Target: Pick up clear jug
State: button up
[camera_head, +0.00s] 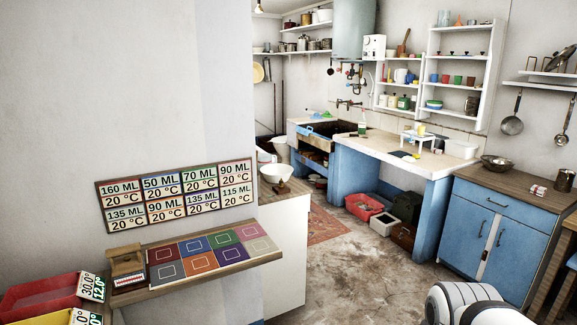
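A small, pale, see-through vessel (444,18) stands on top of the white wall shelf at the upper right. It may be the clear jug, but it is too small to be sure. A pale blue-white vessel (400,75) on the lower shelf beside it is also too small to identify. A white rounded part of my arm shows at the bottom right edge. My gripper is not in view.
A pale worktop (450,160) on blue supports runs along the back wall. A blue cabinet (490,230) stands at the right. A ledge with coloured squares (262,246) juts out at left. The concrete floor (350,262) between is open; a red crate (364,206) sits under the worktop.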

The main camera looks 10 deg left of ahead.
aim_at(264, 160)
jog(key=z, duration=0.05)
jog(key=i, duration=6.35)
jog(key=u, duration=2.1)
jog(key=k, duration=0.1)
jog(key=u, duration=1.5)
